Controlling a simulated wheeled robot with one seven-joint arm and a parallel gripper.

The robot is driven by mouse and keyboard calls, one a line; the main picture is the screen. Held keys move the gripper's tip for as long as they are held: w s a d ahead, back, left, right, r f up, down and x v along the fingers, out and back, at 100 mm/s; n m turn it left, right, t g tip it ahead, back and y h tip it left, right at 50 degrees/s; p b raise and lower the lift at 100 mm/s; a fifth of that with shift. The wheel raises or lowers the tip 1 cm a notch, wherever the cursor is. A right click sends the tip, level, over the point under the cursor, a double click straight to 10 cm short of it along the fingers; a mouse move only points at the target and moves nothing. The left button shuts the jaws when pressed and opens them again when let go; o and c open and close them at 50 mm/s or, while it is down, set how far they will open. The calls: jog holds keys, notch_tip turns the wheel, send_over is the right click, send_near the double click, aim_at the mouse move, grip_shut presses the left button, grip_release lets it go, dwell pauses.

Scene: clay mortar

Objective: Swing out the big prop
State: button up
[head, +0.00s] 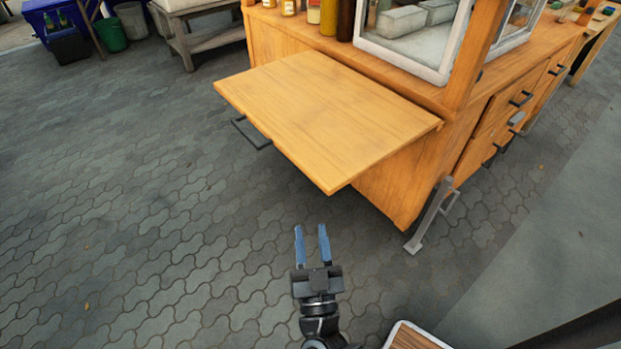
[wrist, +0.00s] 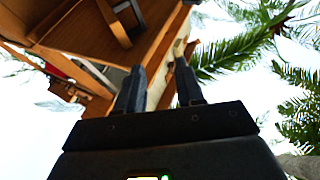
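A grey metal leg with a side loop (head: 432,215), which looks like the big prop, stands at the near lower corner of the wooden cart (head: 385,180). Its foot is at or close to the paving. My gripper (head: 312,228) is in front of the cart, left of this leg and apart from it. Its two blue fingers are parallel, open and empty. In the wrist view my gripper (wrist: 158,68) points up towards the wooden cart, where a dark bracket-like bar (wrist: 117,22) shows on the wood. I cannot tell which part that bar is.
A wooden flap shelf (head: 320,110) juts out from the cart, level and bare, with a dark bar (head: 250,134) below its left edge. Drawers with dark handles (head: 521,98) line the cart's right side. Grey paving (head: 130,220) is clear on the left.

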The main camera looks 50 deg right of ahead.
jog(key=shift+w+d+r+m+g+h+p, duration=0.25)
jog(key=shift+w+d+m+g+h, duration=0.5)
jog(key=shift+w+d+g, duration=0.95)
jog(key=shift+w+d+r+m+g+h+p, duration=0.4)
jog(key=shift+w+d+g+h, duration=0.6)
jog(key=shift+d, duration=1.45)
jog(key=shift+w+d+m+g+h+p, duration=0.15)
jog(key=shift+w+d+m+g+h, duration=0.75)
jog(key=shift+w+d, duration=0.9)
jog(key=shift+s+d+y, duration=0.25)
jog(key=shift+c, duration=0.2)
grip_shut()
jog(key=shift+d, duration=0.1)
